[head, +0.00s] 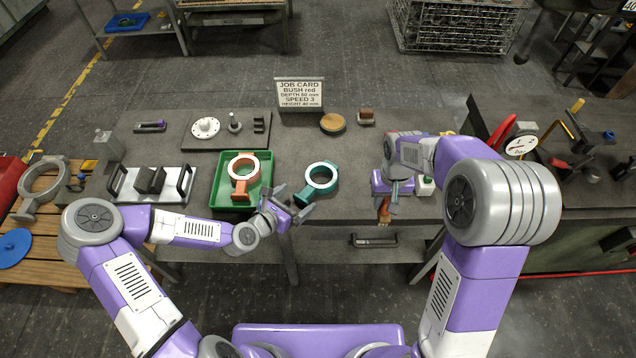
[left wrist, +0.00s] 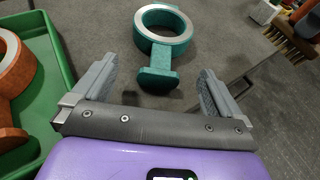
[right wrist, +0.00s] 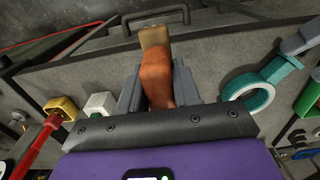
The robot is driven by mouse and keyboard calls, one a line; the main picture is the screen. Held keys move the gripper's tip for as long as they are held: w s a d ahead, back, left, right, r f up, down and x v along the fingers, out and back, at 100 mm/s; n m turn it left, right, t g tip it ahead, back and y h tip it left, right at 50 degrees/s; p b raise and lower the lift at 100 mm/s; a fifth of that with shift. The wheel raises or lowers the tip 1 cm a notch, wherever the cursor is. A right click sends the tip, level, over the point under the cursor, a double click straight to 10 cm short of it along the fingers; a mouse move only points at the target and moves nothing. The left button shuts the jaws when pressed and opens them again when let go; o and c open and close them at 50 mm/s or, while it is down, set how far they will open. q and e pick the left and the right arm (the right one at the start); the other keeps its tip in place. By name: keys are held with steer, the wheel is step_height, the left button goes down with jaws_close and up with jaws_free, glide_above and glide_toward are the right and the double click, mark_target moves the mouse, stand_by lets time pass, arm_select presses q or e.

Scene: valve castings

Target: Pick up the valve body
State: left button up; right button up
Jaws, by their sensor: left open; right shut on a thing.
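A teal ring-shaped valve body (head: 320,178) with a pale machined rim lies on the bench, right of the green tray. In the left wrist view the teal valve body (left wrist: 160,40) has its stem and foot pointing towards my left gripper (left wrist: 155,80). That gripper is open and empty, with the foot ahead of its fingers, apart from them. An orange valve body (head: 243,178) of like shape lies in the green tray (head: 216,190). My right gripper (right wrist: 158,85) is shut on a brown-handled brush (right wrist: 156,70) at the bench's front edge.
A job card (head: 299,92) stands at the back of the bench. A plate with handles (head: 130,192) lies left of the tray. A red-handled tool (right wrist: 40,140) and a white-topped block (right wrist: 100,103) are near my right gripper.

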mark_target(311, 187)
arm_select(q)
steer(key=b+x, duration=0.1)
steer(key=x, duration=0.6)
steer(key=shift+w+d+r, duration=0.1)
steer(key=shift+d+r, duration=0.05)
jaws_close()
steer(key=shift+w+r, duration=0.1)
steer(key=shift+r, duration=0.15)
stand_by(0.4)
